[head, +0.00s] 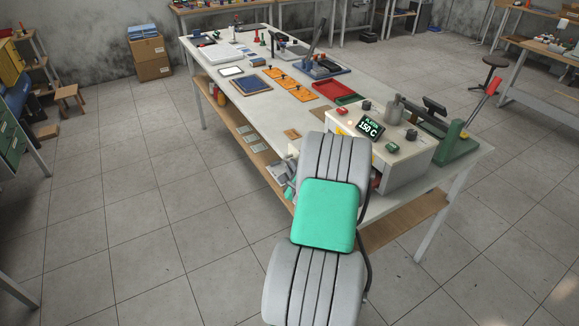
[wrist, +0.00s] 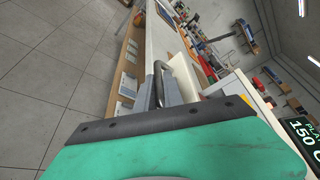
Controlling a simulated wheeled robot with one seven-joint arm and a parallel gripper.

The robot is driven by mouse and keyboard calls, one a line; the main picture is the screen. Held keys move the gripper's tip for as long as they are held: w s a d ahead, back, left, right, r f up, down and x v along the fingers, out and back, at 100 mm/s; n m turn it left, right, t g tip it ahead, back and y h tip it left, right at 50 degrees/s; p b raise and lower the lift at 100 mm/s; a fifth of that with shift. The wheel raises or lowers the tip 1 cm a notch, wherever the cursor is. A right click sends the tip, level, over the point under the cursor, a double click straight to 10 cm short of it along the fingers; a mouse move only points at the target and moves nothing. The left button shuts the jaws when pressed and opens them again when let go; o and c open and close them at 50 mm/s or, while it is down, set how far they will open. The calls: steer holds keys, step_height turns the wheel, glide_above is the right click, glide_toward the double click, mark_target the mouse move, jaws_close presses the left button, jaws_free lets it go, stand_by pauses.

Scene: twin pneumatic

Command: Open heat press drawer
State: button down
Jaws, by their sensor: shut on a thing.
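The heat press (head: 408,158) is a cream box on the near end of the workbench, with a lit display reading 150 C. It also shows at the right of the wrist view (wrist: 242,88). My gripper (wrist: 166,82) is shut on a dark curved handle (wrist: 157,72) standing between its grey fingers. A cream part (wrist: 187,68), seemingly the drawer, lies just beyond the fingers; how far it is out, I cannot tell. In the head view my arm hides the handle and most of the press's left side. Part of my gripper (head: 278,174) shows left of the arm.
The workbench (head: 222,103) carries orange plates (head: 290,83), a red tray (head: 332,90) and a blue mat (head: 251,86). A green lever press (head: 456,143) stands right of the heat press. A lower shelf (head: 237,121) runs under the bench.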

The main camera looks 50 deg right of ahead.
steer(key=shift+a+f, duration=0.1)
steer(key=shift+f, duration=0.15)
steer(key=c, duration=1.8)
jaws_free()
steer(key=shift+r, duration=0.1)
steer(key=shift+o, duration=0.2)
steer(key=b+v, duration=0.1)
steer(key=v, duration=0.6)
steer(key=shift+s+a+b, duration=0.2)
steer(key=shift+s+b, duration=0.15)
steer(key=shift+r, duration=0.15)
